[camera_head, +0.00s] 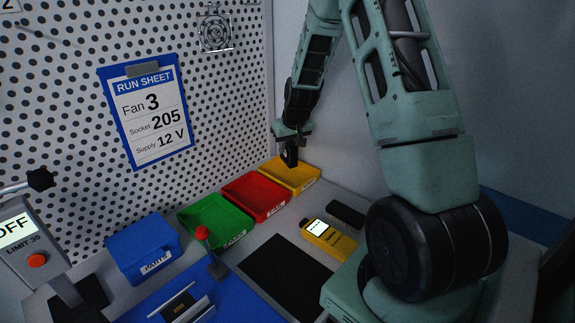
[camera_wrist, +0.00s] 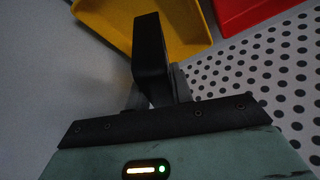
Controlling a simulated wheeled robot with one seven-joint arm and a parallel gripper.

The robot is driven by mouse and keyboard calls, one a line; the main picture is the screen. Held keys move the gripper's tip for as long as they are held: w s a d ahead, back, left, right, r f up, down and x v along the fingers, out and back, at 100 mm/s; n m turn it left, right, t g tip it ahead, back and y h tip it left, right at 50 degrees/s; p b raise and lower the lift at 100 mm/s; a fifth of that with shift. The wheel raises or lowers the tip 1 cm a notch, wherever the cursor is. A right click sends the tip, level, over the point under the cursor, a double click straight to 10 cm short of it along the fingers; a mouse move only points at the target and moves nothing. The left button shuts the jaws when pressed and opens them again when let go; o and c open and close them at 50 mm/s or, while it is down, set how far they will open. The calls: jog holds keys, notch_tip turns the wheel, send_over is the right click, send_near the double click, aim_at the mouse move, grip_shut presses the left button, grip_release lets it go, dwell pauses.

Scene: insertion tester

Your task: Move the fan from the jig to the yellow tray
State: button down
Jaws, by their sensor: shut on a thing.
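The fan (camera_wrist: 150,48) is a dark, squarish block seen edge-on in the wrist view. My gripper (camera_wrist: 155,95) is shut on it and holds it out in front of the jaws. In the head view my gripper (camera_head: 290,137) points down with the dark fan (camera_head: 290,155) below it, just above the yellow tray (camera_head: 303,183) at the back. The yellow tray also shows in the wrist view (camera_wrist: 190,30), behind the fan; its inside is partly hidden. The jig (camera_head: 188,306) appears to be the metal fixture on the blue mat at the front, partly cut off.
The red tray (camera_head: 262,205), green tray (camera_head: 222,233) and blue bin (camera_head: 145,255) stand in a row along the perforated wall (camera_head: 80,60). A red-knobbed lever (camera_head: 203,234) rises in front of the green tray. A yellow meter (camera_head: 328,240) lies on the right beside a black mat (camera_head: 283,278).

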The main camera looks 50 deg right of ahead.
aim_at(288, 160)
jog(key=shift+f, duration=2.65)
jog(key=shift+f, duration=0.2)
jog(key=c, duration=1.2)
grip_release()
jog(key=shift+c, duration=0.2)
jog(key=shift+r, duration=0.15)
